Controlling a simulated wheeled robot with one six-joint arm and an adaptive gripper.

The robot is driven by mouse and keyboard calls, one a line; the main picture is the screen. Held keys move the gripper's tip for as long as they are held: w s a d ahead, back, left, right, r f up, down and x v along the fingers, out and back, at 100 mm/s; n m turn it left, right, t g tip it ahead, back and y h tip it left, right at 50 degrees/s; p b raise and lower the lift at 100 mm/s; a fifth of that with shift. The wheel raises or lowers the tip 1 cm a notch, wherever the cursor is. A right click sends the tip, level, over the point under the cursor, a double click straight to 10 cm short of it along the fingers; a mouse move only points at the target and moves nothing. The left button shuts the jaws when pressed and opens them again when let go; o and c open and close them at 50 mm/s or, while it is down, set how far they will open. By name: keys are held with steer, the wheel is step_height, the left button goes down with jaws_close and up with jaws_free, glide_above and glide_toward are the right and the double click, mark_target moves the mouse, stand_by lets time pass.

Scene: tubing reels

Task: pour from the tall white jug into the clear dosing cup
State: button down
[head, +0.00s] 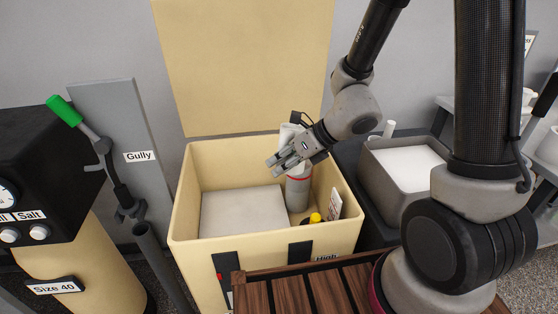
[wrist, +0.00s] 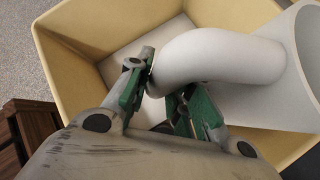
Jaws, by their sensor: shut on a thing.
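The tall white jug (wrist: 302,100) stands out at the right of the wrist view, with its thick curved handle (wrist: 225,55). My gripper (wrist: 160,95) is shut on that handle, its green-padded fingers on either side. In the head view my gripper (head: 279,162) is inside the cream box, partly covering the jug; its white top (head: 289,132) shows behind the gripper. A pale cylinder with a red band (head: 298,190) shows below the gripper; I cannot tell whether it is the jug's lower body. I cannot make out the clear dosing cup.
The cream box (head: 183,215) has high walls and a raised lid (head: 245,65). A white block (head: 243,210) fills its left side. A yellow-capped item (head: 315,218) and a card (head: 335,203) are at its right. A grey bin (head: 385,180) stands to the right.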

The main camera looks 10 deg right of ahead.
mark_target(289, 140)
steer(key=shift+w+f, duration=0.25)
steer(key=shift+f, duration=0.25)
steer(key=shift+w+f, duration=0.2)
steer(key=shift+f, duration=0.3)
steer(key=m+g+y, duration=0.1)
steer(key=w+m+g+y, duration=0.1)
steer(key=g, duration=0.1)
steer(key=d+r+m+g+y, duration=0.1)
steer(key=y, duration=0.1)
steer(key=shift+w+m+g, duration=0.25)
steer(key=shift+m+g, duration=0.05)
steer(key=shift+g, duration=0.1)
steer(key=shift+s+r, duration=0.1)
steer(key=shift+d+r, duration=0.2)
steer(key=shift+d, duration=0.05)
steer(key=shift+w+d+r+m+g+y, duration=0.25)
steer(key=shift+w+r+m+g+y, duration=0.3)
steer(key=shift+r, duration=0.25)
stand_by(1.3)
steer(key=shift+w+d+r+m+g+y, duration=0.2)
steer(key=shift+w+d+r+m+y, duration=0.1)
steer(key=shift+w+r+y, duration=0.2)
steer(key=shift+w+d+r+m+g+y, duration=0.15)
steer(key=shift+w+d+r+y, duration=0.1)
steer(key=shift+w+r, duration=0.25)
stand_by(2.6)
